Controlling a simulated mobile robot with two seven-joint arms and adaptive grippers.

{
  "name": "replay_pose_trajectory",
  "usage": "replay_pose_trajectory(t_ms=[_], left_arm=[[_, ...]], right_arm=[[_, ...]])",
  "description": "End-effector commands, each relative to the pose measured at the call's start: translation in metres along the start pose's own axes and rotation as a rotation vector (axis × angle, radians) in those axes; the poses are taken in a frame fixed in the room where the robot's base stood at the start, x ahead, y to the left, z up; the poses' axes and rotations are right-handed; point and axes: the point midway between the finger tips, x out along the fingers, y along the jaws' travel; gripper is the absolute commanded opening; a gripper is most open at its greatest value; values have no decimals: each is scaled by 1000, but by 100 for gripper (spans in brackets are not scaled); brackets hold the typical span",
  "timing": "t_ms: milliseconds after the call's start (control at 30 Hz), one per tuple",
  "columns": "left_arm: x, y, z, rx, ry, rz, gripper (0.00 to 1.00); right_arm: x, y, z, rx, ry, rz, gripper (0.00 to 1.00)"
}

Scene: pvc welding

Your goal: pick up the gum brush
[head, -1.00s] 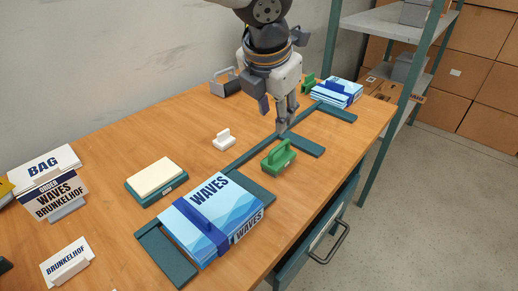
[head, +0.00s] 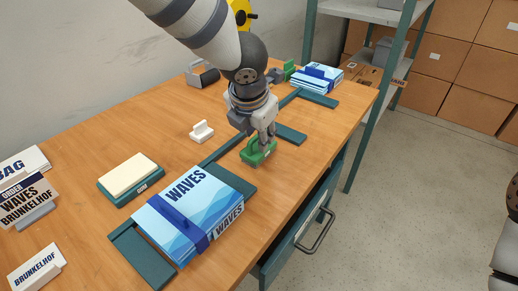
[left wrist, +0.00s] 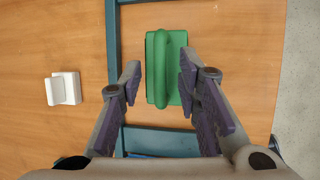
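A green block with a long raised handle, seemingly the gum brush (head: 258,153), stands on the wooden table beside the teal frame. It also shows in the left wrist view (left wrist: 166,68), its handle running up the picture between my fingertips. My left gripper (head: 265,138) is right above it, pointing down, and partly hides it. In the left wrist view my left gripper (left wrist: 160,75) is open, one finger on each side of the green block. I see no grip on it, and contact is unclear. My right gripper is out of view.
A blue WAVES pack (head: 190,215) lies in the near part of the teal frame (head: 240,180). A small white handled block (head: 201,132) and a cream pad (head: 128,175) stand to the left. More blue packs (head: 317,78) lie at the back. A drawer handle (head: 318,232) juts out from the front.

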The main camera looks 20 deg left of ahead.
Motion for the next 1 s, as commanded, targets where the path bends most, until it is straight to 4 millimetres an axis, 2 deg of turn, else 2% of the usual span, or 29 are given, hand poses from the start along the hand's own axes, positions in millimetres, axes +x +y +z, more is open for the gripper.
replay_pose_trajectory(t_ms=[33, 100, 433, 567, 667, 767, 1000], left_arm=[[0, 0, 0, 0, 0, 0, 15], [0, 0, 0, 0, 0, 0, 0], [0, 0, 0, 0, 1, 0, 0], [-7, 2, 3, -1, -2, 1, 0], [-23, 5, 11, -4, -7, 0, 0], [-49, 11, 22, -5, -11, 1, 0], [-122, 26, 51, -3, -8, 0, 0]], right_arm=[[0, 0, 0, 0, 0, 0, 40], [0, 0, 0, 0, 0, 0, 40], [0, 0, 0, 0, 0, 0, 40], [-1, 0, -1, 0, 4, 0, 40], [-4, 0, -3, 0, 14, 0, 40], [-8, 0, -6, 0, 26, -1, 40], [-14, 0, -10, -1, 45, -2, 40]])
